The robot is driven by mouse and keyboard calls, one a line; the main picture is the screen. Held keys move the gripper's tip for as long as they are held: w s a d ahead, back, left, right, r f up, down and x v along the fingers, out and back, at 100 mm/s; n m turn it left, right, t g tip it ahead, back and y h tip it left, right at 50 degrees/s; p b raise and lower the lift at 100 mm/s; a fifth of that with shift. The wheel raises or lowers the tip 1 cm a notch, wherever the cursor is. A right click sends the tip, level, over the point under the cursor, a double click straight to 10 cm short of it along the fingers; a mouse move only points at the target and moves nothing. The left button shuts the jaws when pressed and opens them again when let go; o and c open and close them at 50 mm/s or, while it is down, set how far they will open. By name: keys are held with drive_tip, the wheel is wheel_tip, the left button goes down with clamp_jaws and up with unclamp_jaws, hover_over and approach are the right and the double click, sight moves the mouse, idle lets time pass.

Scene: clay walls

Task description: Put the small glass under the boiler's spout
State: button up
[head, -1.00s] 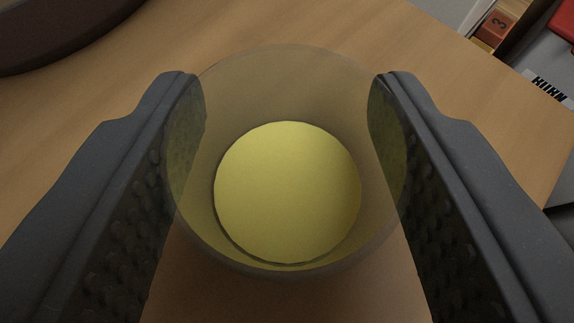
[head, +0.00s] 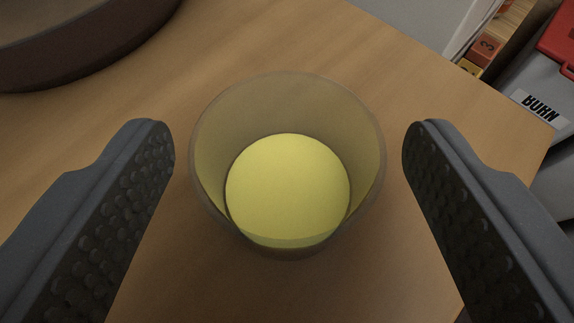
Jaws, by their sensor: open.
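The small glass (head: 288,100) stands upright on the wooden table in the middle of the head view. It is see-through and its bottom looks yellow. My gripper (head: 288,140) is open, with one dark, studded finger on each side of the glass. A clear gap shows between each finger and the glass, and neither finger touches it. The boiler and its spout cannot be made out in this view.
A dark round vessel or tray (head: 80,50) is cut off at the top left. The wooden table (head: 420,90) is bare around the glass.

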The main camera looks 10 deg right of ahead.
drive_tip(key=v, duration=1)
drive_tip(key=shift+r, duration=0.1)
drive_tip(key=a+r+t+y, duration=0.1)
drive_tip(key=a+r+y, duration=0.15)
drive_tip(key=r, duration=2.55)
drive_tip(key=s+d+r+n+t, duration=0.1)
drive_tip(key=s+d+r, duration=0.1)
drive_tip(key=s+r, duration=0.5)
drive_tip(key=s+d+r+n, duration=0.1)
drive_tip(key=s+r, duration=0.6)
drive_tip(key=r, duration=0.9)
drive_tip(key=shift+s+d+t, duration=0.2)
drive_tip(key=shift+d+t, duration=0.2)
drive_tip(key=shift+d, duration=0.4)
